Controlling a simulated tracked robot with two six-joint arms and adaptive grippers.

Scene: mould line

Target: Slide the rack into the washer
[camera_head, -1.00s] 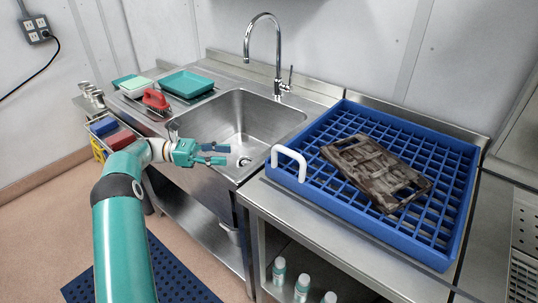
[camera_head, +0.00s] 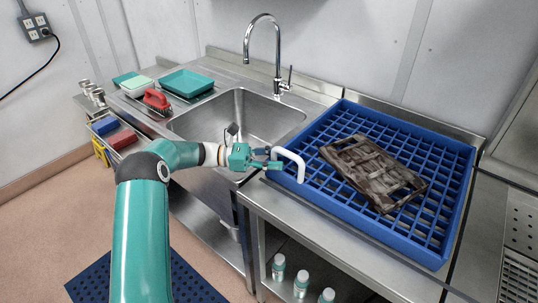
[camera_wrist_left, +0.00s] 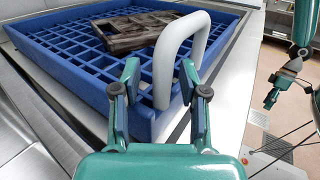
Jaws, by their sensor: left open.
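The blue rack (camera_head: 355,232) sits on the steel counter right of the sink, with a dark brown mould (camera_head: 370,172) lying flat in it. A white handle (camera_head: 290,153) stands up at the rack's left side. My left gripper (camera_head: 274,158) is open at this handle. In the left wrist view, the white handle (camera_wrist_left: 168,60) rises between the open fingers of my left gripper (camera_wrist_left: 160,85), and the rack (camera_wrist_left: 45,50) lies beyond. The washer is not clearly seen; a perforated steel surface (camera_head: 522,235) lies at the right edge. My right gripper is not in the head view; an arm part shows at the right of the wrist view.
The sink (camera_head: 240,118) with a tall faucet (camera_head: 278,55) lies left of the rack. Teal trays (camera_head: 187,82) and a red brush (camera_head: 156,98) rest on its drainboard. Several bottles (camera_head: 301,283) stand on the shelf under the counter.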

